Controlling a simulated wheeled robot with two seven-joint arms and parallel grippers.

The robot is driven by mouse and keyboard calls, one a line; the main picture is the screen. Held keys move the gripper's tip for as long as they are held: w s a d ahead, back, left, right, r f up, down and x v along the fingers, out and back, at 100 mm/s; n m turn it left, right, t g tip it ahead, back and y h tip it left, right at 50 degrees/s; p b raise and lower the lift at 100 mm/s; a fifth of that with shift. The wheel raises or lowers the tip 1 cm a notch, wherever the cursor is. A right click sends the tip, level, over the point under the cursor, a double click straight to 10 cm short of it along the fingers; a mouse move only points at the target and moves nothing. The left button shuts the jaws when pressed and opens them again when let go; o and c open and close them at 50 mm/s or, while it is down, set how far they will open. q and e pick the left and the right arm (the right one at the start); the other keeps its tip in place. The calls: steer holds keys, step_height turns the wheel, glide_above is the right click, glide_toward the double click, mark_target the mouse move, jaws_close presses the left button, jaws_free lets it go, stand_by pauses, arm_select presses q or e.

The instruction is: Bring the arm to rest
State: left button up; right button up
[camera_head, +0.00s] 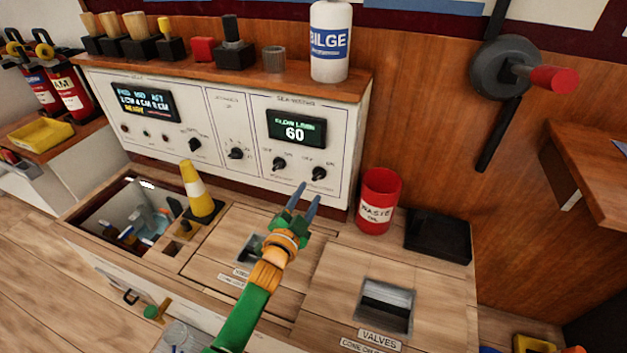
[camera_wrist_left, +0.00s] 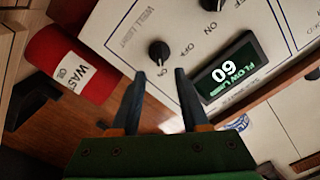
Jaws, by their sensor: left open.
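My left gripper (camera_head: 305,202) is open and empty in the head view, above the wooden counter and in front of the white control panel (camera_head: 230,150). Its arm is green and orange and reaches up from the bottom. In the left wrist view its two dark fingers (camera_wrist_left: 163,90) point at the panel, with a gap between them. A black knob (camera_wrist_left: 158,52) shows beyond the fingertips, and the green display (camera_wrist_left: 232,68) reading 60 is to their right. I cannot tell whether a fingertip touches the panel. My right gripper is in neither view.
A red waste can (camera_head: 379,203) and a black tray (camera_head: 438,238) stand right of the gripper. A yellow-white cone (camera_head: 198,192) stands left, beside an open hatch (camera_head: 85,216). A BILGE bottle (camera_head: 331,42) stands on the panel's top. The valves hatch (camera_head: 330,305) is shut.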

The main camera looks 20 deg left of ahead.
arm_select(q)
steer(key=shift+s, duration=0.55)
